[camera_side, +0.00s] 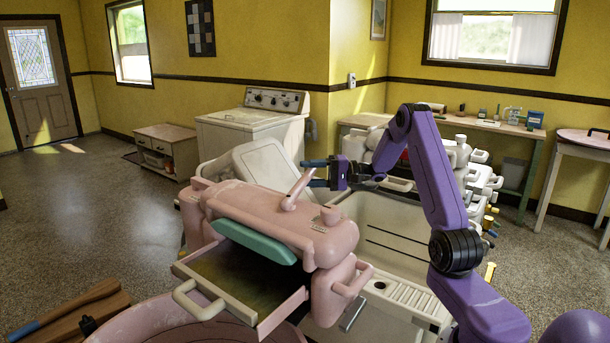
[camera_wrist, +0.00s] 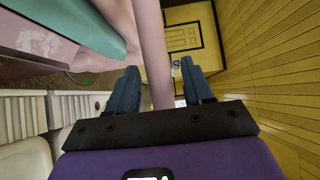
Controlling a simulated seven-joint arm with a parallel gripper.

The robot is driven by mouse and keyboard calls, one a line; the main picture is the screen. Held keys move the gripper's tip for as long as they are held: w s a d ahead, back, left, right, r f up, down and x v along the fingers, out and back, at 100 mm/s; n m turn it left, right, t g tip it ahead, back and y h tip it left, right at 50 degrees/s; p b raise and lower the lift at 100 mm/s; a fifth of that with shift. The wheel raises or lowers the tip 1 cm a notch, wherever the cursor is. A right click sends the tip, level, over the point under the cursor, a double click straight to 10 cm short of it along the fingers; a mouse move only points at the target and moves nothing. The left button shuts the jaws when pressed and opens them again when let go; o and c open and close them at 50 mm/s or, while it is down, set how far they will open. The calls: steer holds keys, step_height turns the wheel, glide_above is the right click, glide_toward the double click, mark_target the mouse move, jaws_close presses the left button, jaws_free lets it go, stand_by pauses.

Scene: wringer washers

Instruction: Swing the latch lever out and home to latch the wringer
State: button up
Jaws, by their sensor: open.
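The pink wringer (camera_side: 265,213) stands over a pink tub, with a teal strip along its front and a tray below. Its pink latch lever (camera_side: 296,190) rises from the top of the wringer head and tilts up to the right. My purple gripper (camera_side: 315,174) is at the lever's upper end, coming from the right, with its blue fingers open. In the wrist view, the lever (camera_wrist: 152,45) runs between the two open fingers of my gripper (camera_wrist: 160,85). I cannot tell whether either finger touches it.
The pink tub (camera_side: 150,323) is in front, beside a wooden board (camera_side: 75,312) at lower left. A white sink basin (camera_side: 385,238) lies right of the wringer. A white washer (camera_side: 250,135) and a workbench (camera_side: 510,128) stand behind. Space above the wringer is clear.

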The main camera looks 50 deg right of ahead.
steer(key=v, duration=1.5)
steer(key=shift+s+d, duration=0.3)
steer(key=shift+w+a, duration=0.1)
